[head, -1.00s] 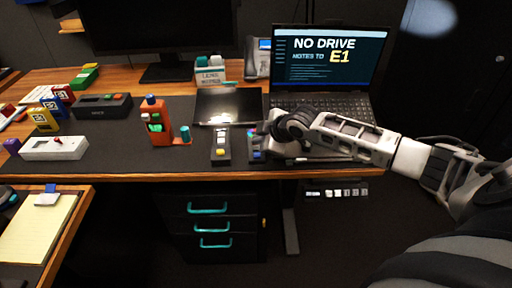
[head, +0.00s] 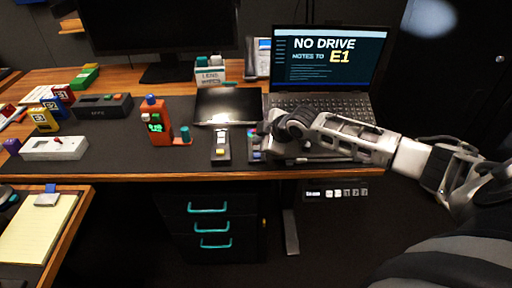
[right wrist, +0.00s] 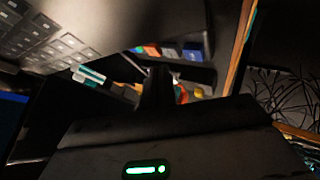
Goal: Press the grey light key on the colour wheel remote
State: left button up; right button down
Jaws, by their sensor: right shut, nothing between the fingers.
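The colour wheel remote (head: 253,146) is a dark handset near the front of the desk mat, with a small multicoloured patch at its far end. My right gripper (head: 264,128) is at its right side and partly covers it. I cannot tell whether the fingertips touch it, and I cannot make out the grey light key. In the right wrist view the dark fingers (right wrist: 157,88) are together, with nothing between them. My left gripper is not in view.
A second remote (head: 220,147) with pale and yellow keys lies just left. An orange bottle-shaped device (head: 157,122) stands further left. An open laptop (head: 325,65) is behind my right arm. A black tablet (head: 228,105) lies behind the remotes.

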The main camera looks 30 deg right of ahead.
jog(key=shift+f, duration=0.1)
dwell(0.3)
jog(key=shift+f, duration=0.35)
jog(key=shift+f, duration=0.45)
dwell(0.6)
jog(key=shift+r, duration=0.1)
jog(key=shift+r+p, duration=0.75)
jog(key=shift+p, duration=0.05)
jog(key=shift+r, duration=0.15)
notch_tip(320, 180, up, 5)
jog(key=p, duration=0.5)
